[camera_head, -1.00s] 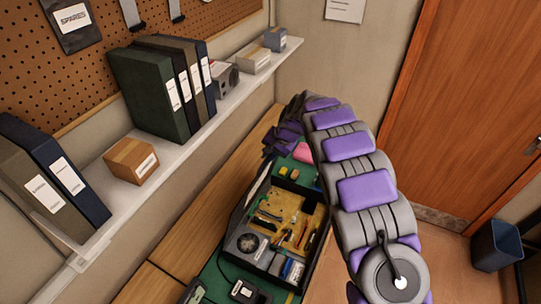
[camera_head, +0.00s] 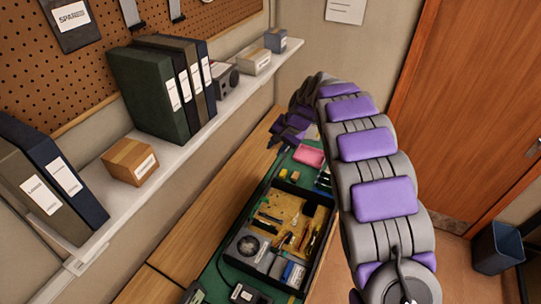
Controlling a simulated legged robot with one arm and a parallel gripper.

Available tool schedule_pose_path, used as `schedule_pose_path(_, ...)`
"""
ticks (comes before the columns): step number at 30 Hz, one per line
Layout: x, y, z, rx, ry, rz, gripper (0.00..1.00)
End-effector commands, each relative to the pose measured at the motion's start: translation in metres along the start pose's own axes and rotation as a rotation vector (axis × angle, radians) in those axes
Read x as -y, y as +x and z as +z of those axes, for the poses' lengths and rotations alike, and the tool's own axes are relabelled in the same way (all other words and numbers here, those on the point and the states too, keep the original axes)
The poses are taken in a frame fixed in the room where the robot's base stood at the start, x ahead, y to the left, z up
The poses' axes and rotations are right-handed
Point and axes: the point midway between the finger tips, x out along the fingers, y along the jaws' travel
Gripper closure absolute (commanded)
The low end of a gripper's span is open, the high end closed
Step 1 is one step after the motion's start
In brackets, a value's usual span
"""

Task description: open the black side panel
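An open black case (camera_head: 316,262) with electronic parts inside sits on the green mat (camera_head: 222,272) on the workbench. Its near side by the wall shows as a thin dark edge; I cannot tell for sure how the black side panel stands. My gripper (camera_head: 281,145) is beyond the far end of the case, above the bench and apart from the case. Its dark fingers look spread, with nothing visible between them. My arm covers part of the right side of the mat.
A pink block (camera_head: 309,156) and small yellow pieces lie on the mat beyond the case. A shelf with binders (camera_head: 150,95) and boxes (camera_head: 131,162) runs along the left wall. A bin (camera_head: 497,247) stands on the floor at right. Bare wood lies left of the mat.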

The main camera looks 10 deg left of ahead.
Motion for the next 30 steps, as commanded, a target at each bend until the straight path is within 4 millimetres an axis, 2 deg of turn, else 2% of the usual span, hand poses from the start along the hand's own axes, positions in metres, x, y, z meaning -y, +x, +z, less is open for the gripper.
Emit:
schedule_pose_path(6,0.000,-0.051,-0.003,-0.007,-0.001,-0.005,0.71)
schedule_pose_path(15,0.001,-0.097,-0.002,-0.006,0.000,-0.003,0.71)
schedule_pose_path(21,0.001,-0.106,-0.002,-0.003,0.000,0.000,0.71)
schedule_pose_path(30,0.001,-0.107,-0.002,-0.003,0.001,-0.001,0.71)
